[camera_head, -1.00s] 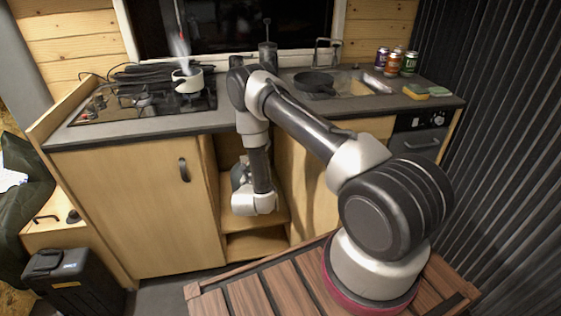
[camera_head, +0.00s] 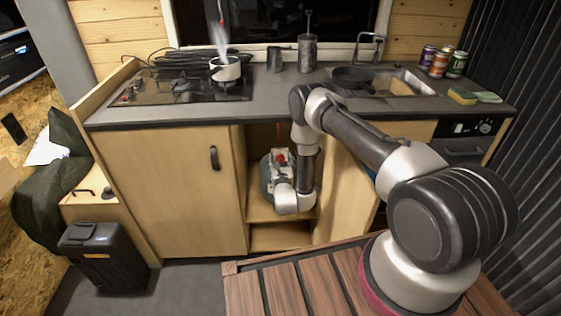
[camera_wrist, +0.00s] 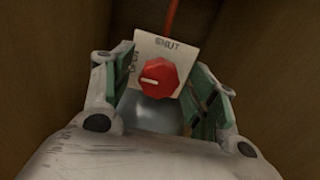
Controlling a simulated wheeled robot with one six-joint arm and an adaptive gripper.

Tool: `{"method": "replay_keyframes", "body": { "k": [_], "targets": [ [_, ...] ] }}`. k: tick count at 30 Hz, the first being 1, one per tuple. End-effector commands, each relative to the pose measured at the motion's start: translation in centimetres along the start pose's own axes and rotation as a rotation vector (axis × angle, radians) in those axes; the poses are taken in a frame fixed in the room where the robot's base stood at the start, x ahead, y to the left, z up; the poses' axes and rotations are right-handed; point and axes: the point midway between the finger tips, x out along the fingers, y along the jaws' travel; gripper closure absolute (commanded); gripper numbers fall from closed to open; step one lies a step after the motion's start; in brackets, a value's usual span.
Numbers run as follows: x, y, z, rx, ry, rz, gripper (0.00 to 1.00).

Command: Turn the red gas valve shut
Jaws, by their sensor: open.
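The red valve knob (camera_wrist: 160,79) sits on a white plate (camera_wrist: 178,53) marked SHUT at the top and OPEN at the left. The knob's white line lies nearly level, its end toward OPEN. My gripper (camera_wrist: 166,82) is open, one finger on each side of the plate; I cannot tell whether they touch the knob. In the head view, the red knob (camera_head: 281,155) shows small inside the open lower cupboard, above a grey-green gas bottle (camera_head: 265,175). My forearm and wrist hide part of the bottle, and the fingers are hard to make out there.
A closed cupboard door (camera_head: 170,195) stands left of the opening, an open door (camera_head: 343,190) right of it. A shelf (camera_head: 262,208) lies under the bottle. The worktop above holds a steaming pot (camera_head: 225,70) on the hob. A slatted wooden top (camera_head: 290,290) is in front.

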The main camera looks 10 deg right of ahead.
Motion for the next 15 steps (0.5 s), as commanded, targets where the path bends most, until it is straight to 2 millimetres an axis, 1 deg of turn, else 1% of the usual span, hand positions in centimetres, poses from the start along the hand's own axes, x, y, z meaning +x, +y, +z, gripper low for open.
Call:
{"method": "replay_keyframes", "body": {
  "k": [4, 8, 9, 11, 12, 15],
  "targets": [
    [-0.01, -0.01, 0.00, 0.000, 0.000, 0.000, 0.42],
    [-0.02, 0.00, 0.00, 0.000, 0.000, 0.000, 0.66],
    [-0.02, -0.01, 0.01, 0.000, 0.000, -0.001, 0.73],
    [-0.02, -0.01, 0.00, 0.000, 0.000, -0.001, 0.84],
    [-0.03, -0.01, 0.00, 0.000, 0.000, -0.001, 0.88],
    [-0.03, -0.01, 0.01, 0.000, 0.000, -0.001, 0.88]
  ]
}}
